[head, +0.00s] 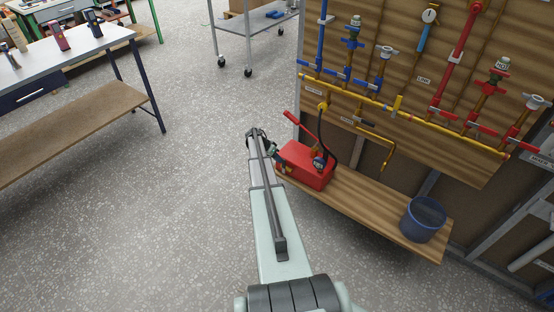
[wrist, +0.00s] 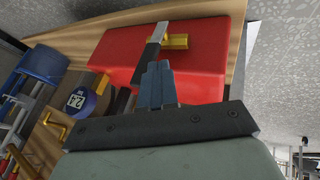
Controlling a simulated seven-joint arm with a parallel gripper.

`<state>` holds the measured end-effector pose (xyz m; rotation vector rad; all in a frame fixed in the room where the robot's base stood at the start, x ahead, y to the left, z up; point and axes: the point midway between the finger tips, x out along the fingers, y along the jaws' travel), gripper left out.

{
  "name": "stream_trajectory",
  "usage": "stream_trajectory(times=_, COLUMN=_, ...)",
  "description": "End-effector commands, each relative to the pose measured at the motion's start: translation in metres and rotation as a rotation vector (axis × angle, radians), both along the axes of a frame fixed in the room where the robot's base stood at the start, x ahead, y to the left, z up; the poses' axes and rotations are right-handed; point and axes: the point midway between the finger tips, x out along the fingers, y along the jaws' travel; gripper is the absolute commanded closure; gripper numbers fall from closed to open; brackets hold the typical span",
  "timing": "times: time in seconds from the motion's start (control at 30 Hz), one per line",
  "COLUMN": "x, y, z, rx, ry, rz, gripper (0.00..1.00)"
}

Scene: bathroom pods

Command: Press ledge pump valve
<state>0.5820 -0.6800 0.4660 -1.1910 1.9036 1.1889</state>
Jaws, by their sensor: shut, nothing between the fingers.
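The red pump box (head: 306,168) sits on the left end of the wooden ledge (head: 370,205). In the wrist view the red box (wrist: 205,60) fills the upper middle, with a small yellow fitting (wrist: 176,42), likely the valve, on its top. A silver and dark bar (wrist: 152,50) lies across the box beside the fitting. My gripper (wrist: 158,67) is shut and empty, its tips over the box and just short of the fitting in the picture. Contact cannot be told. In the head view my gripper (head: 273,153) is at the box's left end, partly hidden by my arm.
A red lever (head: 299,121) and black hose (head: 333,140) rise from the pump. A round gauge (head: 319,163) is at its right. A blue bucket (head: 424,219) stands at the ledge's right end. Pipes and valves cover the wooden wall (head: 400,75).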

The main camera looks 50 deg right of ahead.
Motion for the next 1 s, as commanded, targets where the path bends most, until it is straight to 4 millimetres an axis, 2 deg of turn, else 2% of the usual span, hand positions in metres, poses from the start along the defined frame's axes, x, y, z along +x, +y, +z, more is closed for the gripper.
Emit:
stream_trajectory(times=0.27, x=-0.008, y=0.001, z=0.003, rx=0.000, ry=-0.055, rz=-0.002, gripper=1.00)
stream_trajectory(times=0.47, x=-0.019, y=0.002, z=0.006, rx=0.000, ry=-0.161, rz=-0.003, gripper=1.00)
stream_trajectory(times=1.0, x=-0.064, y=0.001, z=0.002, rx=-0.001, ry=-0.640, rz=-0.004, gripper=1.00)
